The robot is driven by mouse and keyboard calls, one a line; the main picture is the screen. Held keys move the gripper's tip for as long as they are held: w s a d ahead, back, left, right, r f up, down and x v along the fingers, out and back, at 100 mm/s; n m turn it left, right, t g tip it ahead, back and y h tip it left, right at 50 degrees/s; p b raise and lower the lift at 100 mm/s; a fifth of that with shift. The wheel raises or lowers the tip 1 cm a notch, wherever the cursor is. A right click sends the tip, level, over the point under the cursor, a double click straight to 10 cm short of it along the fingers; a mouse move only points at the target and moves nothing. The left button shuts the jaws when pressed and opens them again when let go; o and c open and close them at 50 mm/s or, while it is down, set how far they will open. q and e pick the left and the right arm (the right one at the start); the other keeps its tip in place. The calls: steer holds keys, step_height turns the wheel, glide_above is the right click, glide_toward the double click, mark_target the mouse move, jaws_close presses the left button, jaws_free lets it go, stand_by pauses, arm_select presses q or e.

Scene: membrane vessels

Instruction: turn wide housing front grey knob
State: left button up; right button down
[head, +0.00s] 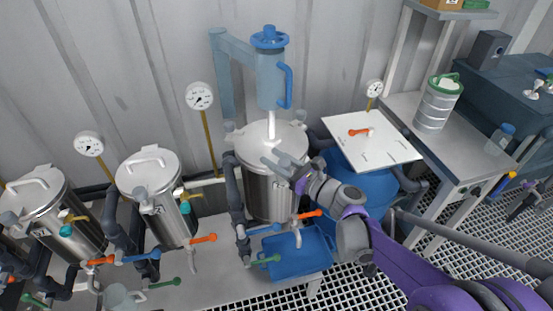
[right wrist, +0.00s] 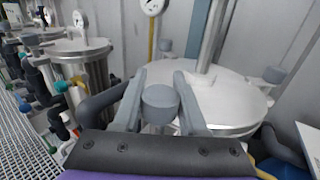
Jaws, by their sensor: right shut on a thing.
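The wide housing (head: 268,190) is a steel vessel with a round lid, standing under a blue hand-wheel unit. Its lid also shows in the right wrist view (right wrist: 225,100). My right gripper (head: 277,166) reaches over the front of the lid from the right. In the right wrist view, the front grey knob (right wrist: 161,103) sits between the two fingers of my right gripper (right wrist: 161,88), which are shut on it. In the head view the fingers and wrist hide this knob. My left gripper is not in view.
Two narrower steel vessels (head: 153,190) stand to the left with gauges behind. A blue tray (head: 300,262) and coloured valve handles sit below the wide housing. A white board (head: 385,140) covers a blue drum at right. A bench (head: 450,150) holds a steel canister.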

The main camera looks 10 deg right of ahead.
stand_by(0.3)
steer(key=shift+c, duration=2.2)
jaws_free()
steer(key=v, duration=1.1)
steer(key=shift+w+d, duration=0.1)
